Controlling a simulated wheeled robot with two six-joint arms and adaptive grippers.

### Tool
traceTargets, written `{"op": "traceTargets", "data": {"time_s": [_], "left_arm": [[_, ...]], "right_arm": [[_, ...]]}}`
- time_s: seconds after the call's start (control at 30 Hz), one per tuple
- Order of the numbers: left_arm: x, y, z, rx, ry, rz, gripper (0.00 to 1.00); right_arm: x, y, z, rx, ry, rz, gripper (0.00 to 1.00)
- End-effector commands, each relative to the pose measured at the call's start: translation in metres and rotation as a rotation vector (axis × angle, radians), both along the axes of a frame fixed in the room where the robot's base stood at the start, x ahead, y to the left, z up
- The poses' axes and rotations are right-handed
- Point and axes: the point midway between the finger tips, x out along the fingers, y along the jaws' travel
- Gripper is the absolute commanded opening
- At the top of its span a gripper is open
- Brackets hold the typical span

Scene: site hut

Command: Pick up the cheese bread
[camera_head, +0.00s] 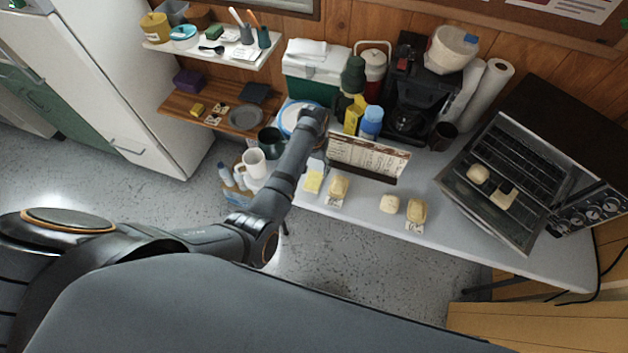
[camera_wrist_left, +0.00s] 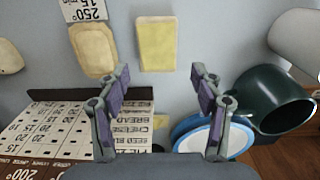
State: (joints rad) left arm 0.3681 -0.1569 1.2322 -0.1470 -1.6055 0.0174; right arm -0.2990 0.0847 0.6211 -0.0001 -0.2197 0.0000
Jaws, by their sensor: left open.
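A pale yellow rectangular block (camera_head: 313,182) lies near the table's left front edge; it also shows in the left wrist view (camera_wrist_left: 156,44). Beside it lies an oval bread piece (camera_head: 339,186) on a card; the wrist view shows it too (camera_wrist_left: 91,47), by a card reading 250° 15 min. A small round roll (camera_head: 389,203) and another bread piece (camera_head: 417,209) lie farther right. I cannot tell for certain which is the cheese bread. My left gripper (camera_wrist_left: 160,74) is open and empty, with the yellow block ahead of its gap. My right gripper is not in view.
A menu board (camera_head: 367,157) stands behind the breads. A blue-rimmed plate (camera_head: 296,117) and a dark green mug (camera_wrist_left: 272,98) are close to the left gripper. An open toaster oven (camera_head: 567,160) with food on its door is at the right.

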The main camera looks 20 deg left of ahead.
Motion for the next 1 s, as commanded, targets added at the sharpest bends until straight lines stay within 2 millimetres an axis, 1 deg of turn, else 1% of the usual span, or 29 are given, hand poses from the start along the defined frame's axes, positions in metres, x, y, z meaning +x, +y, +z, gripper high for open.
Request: {"op": "traceTargets", "data": {"time_s": [0.03,0.2,0.27,0.4,0.5,0.6,0.77,0.8,0.83,1.0], "left_arm": [[0.000,0.000,-0.004,0.000,0.001,0.000,0.66],[-0.001,0.000,-0.009,-0.001,0.000,0.000,0.66],[-0.002,-0.001,-0.015,-0.001,0.001,0.000,0.66],[-0.007,-0.003,-0.039,-0.001,0.003,0.000,0.66],[-0.006,-0.003,-0.054,0.000,0.000,0.001,0.66],[-0.006,-0.003,-0.060,-0.001,-0.002,0.001,0.66],[-0.006,-0.003,-0.060,-0.001,-0.002,0.001,0.66],[-0.006,-0.003,-0.060,-0.001,-0.002,0.001,0.65],[-0.006,-0.003,-0.060,-0.001,-0.002,0.001,0.61],[-0.006,-0.003,-0.060,-0.001,-0.002,0.001,0.38]], "right_arm": [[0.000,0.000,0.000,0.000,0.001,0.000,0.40],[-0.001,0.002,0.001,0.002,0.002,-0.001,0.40],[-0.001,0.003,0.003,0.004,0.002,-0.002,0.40],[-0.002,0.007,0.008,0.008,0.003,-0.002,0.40],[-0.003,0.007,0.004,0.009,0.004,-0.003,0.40],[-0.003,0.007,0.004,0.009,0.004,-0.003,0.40],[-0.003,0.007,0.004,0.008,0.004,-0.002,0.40],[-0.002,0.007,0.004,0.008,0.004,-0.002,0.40],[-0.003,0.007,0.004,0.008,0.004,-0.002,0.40],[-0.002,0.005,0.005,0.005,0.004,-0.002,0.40]]}}
